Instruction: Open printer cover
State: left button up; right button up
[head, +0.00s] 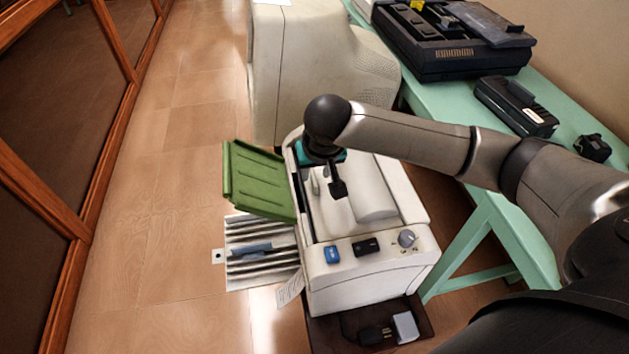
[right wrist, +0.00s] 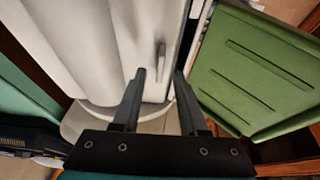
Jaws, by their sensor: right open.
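The cream printer (head: 365,270) stands low in the middle of the head view. Its pale curved cover (head: 372,193) lies over the top opening and looks closed. A small upright handle (right wrist: 161,62) shows on the cover in the right wrist view, just beyond my fingertips. My right gripper (head: 338,190) is above the cover's left part in the head view and partly hides it. In the right wrist view my right gripper (right wrist: 161,78) is open and empty, its two fingers apart. I cannot tell whether a finger touches the cover. My left gripper is not in view.
A green panel (head: 258,180) and a striped paper stack (head: 255,254) stick out left of the printer. A large beige monitor (head: 300,70) stands behind. A mint-green table (head: 450,105) with dark devices is at the right. The tiled floor at left is clear.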

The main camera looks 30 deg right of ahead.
aim_at(315, 178)
jog(key=shift+b+x, duration=0.4)
jog(key=shift+x, duration=1.25)
grip_shut()
